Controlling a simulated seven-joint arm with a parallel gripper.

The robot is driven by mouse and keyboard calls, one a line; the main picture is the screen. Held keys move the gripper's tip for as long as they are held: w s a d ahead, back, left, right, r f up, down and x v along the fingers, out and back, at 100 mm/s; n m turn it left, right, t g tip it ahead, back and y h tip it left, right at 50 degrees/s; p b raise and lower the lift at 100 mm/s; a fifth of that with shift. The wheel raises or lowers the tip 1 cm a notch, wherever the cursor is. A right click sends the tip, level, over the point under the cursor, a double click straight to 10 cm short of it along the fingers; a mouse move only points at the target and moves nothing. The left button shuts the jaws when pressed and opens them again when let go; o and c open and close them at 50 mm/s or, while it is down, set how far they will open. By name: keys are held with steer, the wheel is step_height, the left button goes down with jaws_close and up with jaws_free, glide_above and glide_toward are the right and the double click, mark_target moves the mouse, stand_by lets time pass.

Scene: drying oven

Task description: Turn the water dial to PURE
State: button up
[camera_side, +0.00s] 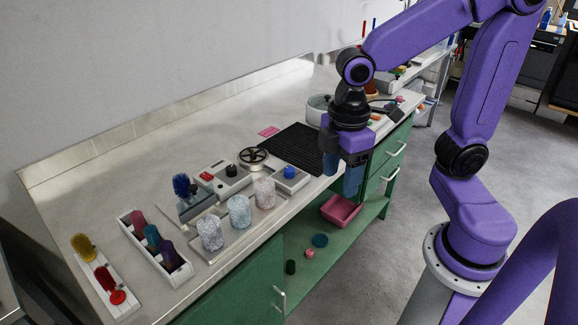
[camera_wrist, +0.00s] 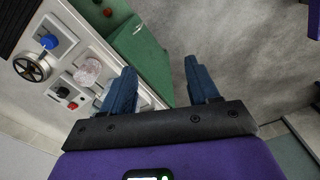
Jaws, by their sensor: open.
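A blue knob (camera_side: 290,172) sits on a small pale box on the bench, and a black knob (camera_side: 231,170) sits on a pale box beside a red button. No PURE label is legible, so I cannot tell which knob is the water dial or how it is set. In the wrist view the blue knob (camera_wrist: 49,41) and black knob (camera_wrist: 62,92) lie at the left. My gripper (camera_side: 342,176) is open and empty, pointing down near the bench's front edge, right of the blue knob. Its two blue fingers also show apart in the wrist view (camera_wrist: 161,72).
A handwheel (camera_side: 253,156) stands between the knob boxes. Speckled bottles (camera_side: 239,211) stand in front of them on a tray. A black ribbed mat (camera_side: 296,148) lies behind the blue knob. A pink bin (camera_side: 340,210) sits on the lower shelf below my gripper.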

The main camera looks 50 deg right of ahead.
steer(key=w+d, duration=0.2)
steer(key=w, duration=0.8)
steer(key=n, duration=0.2)
glide_above(289, 169)
steer(key=shift+g, duration=0.3)
step_height(289, 169, down, 18)
steer(key=c, duration=1)
